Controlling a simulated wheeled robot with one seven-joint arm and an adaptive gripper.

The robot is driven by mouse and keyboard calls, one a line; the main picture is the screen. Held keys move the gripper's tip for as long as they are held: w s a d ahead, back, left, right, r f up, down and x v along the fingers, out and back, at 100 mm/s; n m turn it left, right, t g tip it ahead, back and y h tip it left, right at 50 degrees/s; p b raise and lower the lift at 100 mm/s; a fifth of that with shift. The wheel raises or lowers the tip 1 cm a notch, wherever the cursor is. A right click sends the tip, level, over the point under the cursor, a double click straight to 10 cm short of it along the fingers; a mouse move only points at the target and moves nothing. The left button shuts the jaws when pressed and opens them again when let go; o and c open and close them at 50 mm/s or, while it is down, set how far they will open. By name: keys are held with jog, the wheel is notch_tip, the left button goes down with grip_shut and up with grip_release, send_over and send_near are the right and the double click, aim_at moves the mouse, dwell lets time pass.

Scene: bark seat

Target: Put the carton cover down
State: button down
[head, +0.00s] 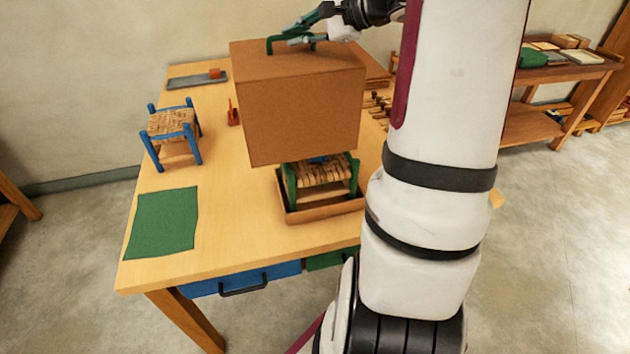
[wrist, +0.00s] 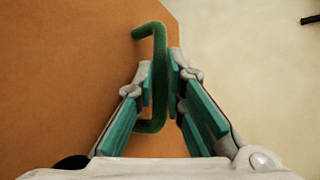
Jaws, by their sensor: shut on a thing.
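The carton cover (head: 305,110) is a large brown box with a green handle (head: 290,42) on top. My gripper (head: 312,30) is shut on that handle and holds the cover up, above a small stool (head: 322,172) with green legs and a woven seat. The stool stands in a shallow brown tray (head: 330,210) on the table. In the wrist view the green handle (wrist: 158,80) sits between the fingers (wrist: 162,90), with the brown cover top (wrist: 70,80) behind it. The cover's lower edge hides the stool's upper part.
The wooden table (head: 235,225) also bears a blue-legged woven stool (head: 170,130), a green mat (head: 163,222), a grey tray (head: 195,80) with a red block, and a small red item (head: 233,113). Bare table lies between the mat and the brown tray. A shelf (head: 550,90) stands at right.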

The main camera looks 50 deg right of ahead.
jog(key=s+d+f, duration=0.1)
jog(key=s+f, duration=0.1)
jog(key=f, duration=0.4)
jog(key=s+f+b, duration=0.1)
jog(key=s+f, duration=0.1)
jog(key=f, duration=0.5)
jog(key=s+d+f+b, duration=0.1)
jog(key=s+f, duration=0.1)
jog(key=f, duration=0.5)
jog(key=shift+d+f, duration=0.1)
jog(key=shift+d, duration=0.2)
jog(key=shift+f, duration=0.15)
